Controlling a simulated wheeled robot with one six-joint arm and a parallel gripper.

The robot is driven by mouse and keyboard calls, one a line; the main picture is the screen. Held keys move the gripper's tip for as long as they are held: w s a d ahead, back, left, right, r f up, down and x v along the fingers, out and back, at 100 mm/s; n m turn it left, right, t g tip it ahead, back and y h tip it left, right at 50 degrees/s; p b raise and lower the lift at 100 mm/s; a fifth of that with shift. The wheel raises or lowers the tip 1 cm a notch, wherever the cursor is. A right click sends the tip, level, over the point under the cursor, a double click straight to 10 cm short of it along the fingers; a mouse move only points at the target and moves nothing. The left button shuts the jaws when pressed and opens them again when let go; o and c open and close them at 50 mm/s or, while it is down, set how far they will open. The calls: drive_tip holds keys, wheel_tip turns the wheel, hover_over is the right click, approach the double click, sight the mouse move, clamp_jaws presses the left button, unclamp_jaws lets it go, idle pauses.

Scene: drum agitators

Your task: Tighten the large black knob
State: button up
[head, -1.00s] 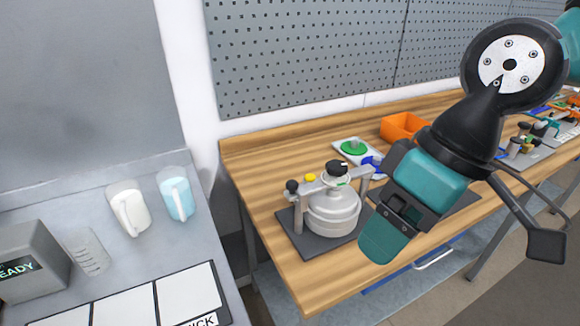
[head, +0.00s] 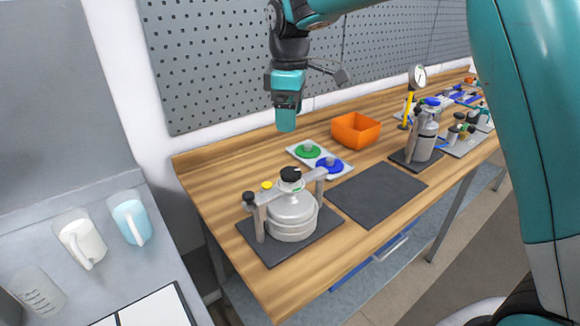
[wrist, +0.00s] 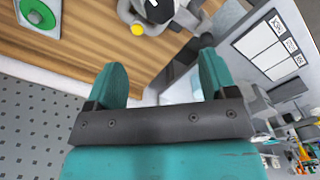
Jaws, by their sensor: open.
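My gripper (head: 286,128) hangs above the bench, behind and above the drum, touching nothing. The wrist view shows its two teal fingers (wrist: 162,82) apart and empty.
A pad with a green disc (head: 308,151) and a blue disc (head: 329,165) lies behind the drum, near an orange bin (head: 355,130). A bare dark mat (head: 377,194) is to the right. A grey cylinder (head: 424,136) stands farther right. The pegboard wall is behind.

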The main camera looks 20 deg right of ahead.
sight(290, 170)
wheel_tip(290, 170, down, 14)
drive_tip(key=p, duration=0.2)
drive_tip(key=shift+p, duration=0.35)
drive_tip(key=shift+c, duration=0.4)
drive_tip(key=c, duration=0.9)
drive_tip(key=shift+o, duration=0.2)
drive_tip(key=shift+m, duration=0.3)
drive_tip(key=m, duration=0.3)
drive_tip(key=shift+w+m+b, duration=0.1)
drive_tip(key=shift+m+b, duration=0.2)
drive_tip(key=m, duration=0.3)
drive_tip(key=shift+r+m, duration=0.1)
drive_tip(key=shift+m, duration=0.2)
drive_tip(key=m, duration=0.6)
drive_tip(key=shift+w+d+r+m+b, duration=0.1)
drive_tip(key=shift+m+b, duration=0.2)
drive_tip(key=shift+b, duration=0.05)
